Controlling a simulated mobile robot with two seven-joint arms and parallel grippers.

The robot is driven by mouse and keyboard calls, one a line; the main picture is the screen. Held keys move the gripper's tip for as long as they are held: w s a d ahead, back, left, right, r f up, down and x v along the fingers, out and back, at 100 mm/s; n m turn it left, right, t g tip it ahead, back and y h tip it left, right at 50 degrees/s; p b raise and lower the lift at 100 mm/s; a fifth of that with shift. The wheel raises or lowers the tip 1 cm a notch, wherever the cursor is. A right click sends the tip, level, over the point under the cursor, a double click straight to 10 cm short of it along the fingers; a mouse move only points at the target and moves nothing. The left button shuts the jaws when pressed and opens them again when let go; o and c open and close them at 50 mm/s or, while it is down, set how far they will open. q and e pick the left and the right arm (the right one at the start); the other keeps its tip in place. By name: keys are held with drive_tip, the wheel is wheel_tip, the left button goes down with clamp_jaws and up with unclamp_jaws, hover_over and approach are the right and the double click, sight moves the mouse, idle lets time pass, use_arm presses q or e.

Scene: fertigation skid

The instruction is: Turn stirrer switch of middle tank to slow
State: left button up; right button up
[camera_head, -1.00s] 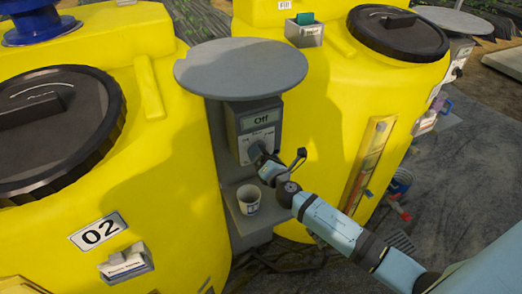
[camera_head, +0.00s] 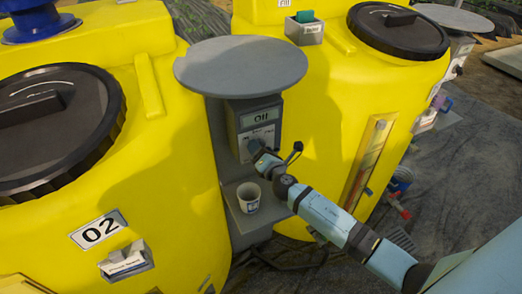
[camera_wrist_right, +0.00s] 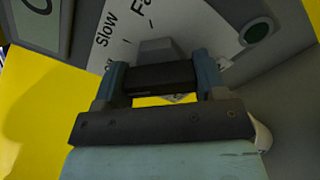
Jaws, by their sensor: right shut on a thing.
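The grey stirrer switch box (camera_head: 245,118) stands under a round grey cover, between the yellow tank marked 02 (camera_head: 98,232) and another yellow tank (camera_head: 320,120) to its right. Its display (camera_head: 260,117) reads Off. My right gripper (camera_head: 256,148) is at the front of the box. My left gripper is not in view.
A white cup (camera_head: 248,197) stands on the grey shelf (camera_head: 236,220) just below my right gripper. A round grey cover (camera_head: 240,64) overhangs the box. A sight gauge (camera_head: 368,160) is on the right tank.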

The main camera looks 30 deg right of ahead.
drive_tip(key=shift+f+m+b, duration=0.15)
drive_tip(key=shift+m+b, duration=0.6)
drive_tip(key=shift+m, duration=0.35)
drive_tip(key=shift+m+b, duration=0.45)
drive_tip(key=shift+m, duration=0.35)
drive_tip(key=shift+m+b, duration=0.4)
drive_tip(key=shift+m, duration=1.9)
drive_tip(key=o, duration=0.9)
